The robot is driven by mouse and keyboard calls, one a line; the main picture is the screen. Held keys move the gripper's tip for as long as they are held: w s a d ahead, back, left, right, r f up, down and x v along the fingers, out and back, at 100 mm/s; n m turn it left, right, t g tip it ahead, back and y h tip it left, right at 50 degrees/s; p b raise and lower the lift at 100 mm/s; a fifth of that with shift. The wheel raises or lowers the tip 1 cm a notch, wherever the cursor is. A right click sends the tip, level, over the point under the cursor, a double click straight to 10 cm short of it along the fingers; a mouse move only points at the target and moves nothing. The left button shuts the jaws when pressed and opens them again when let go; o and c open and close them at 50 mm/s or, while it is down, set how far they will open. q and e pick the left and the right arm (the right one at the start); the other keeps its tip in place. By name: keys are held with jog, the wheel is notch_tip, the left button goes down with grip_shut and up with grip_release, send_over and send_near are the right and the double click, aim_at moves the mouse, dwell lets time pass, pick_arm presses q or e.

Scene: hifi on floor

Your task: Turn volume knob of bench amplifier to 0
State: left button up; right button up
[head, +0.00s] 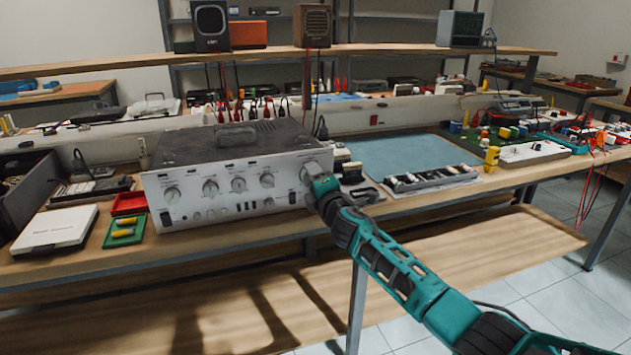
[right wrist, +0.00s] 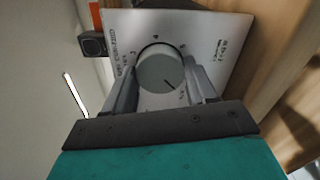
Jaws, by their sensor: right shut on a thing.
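The bench amplifier (head: 225,190) is a silver-fronted box with a dark top on the workbench, its front facing me. Its round grey volume knob (right wrist: 160,68) fills the middle of the right wrist view, with a printed scale around it. A dark pointer mark on the knob points to the lower right in that view. My right gripper (head: 310,178) is at the right end of the front panel. In the right wrist view its two fingers (right wrist: 163,82) stand on either side of the knob, shut on it. My left gripper is not in view.
Other knobs (head: 210,187) line the panel to the left. A red tray (head: 129,203) and a green tray (head: 122,232) sit left of the amplifier. A blue mat (head: 410,150) and a grey parts rack (head: 430,178) lie to the right. A lower wooden shelf (head: 450,255) runs beneath the bench.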

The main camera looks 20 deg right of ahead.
jog(key=o, duration=1.1)
jog(key=shift+c, duration=0.2)
pick_arm(q)
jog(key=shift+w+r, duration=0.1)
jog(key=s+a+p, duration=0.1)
jog(key=p, duration=0.2)
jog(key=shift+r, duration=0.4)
pick_arm(e)
jog(key=s, duration=1.3)
jog(key=shift+d, duration=0.2)
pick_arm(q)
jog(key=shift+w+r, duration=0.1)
pick_arm(e)
jog(key=shift+f, duration=0.1)
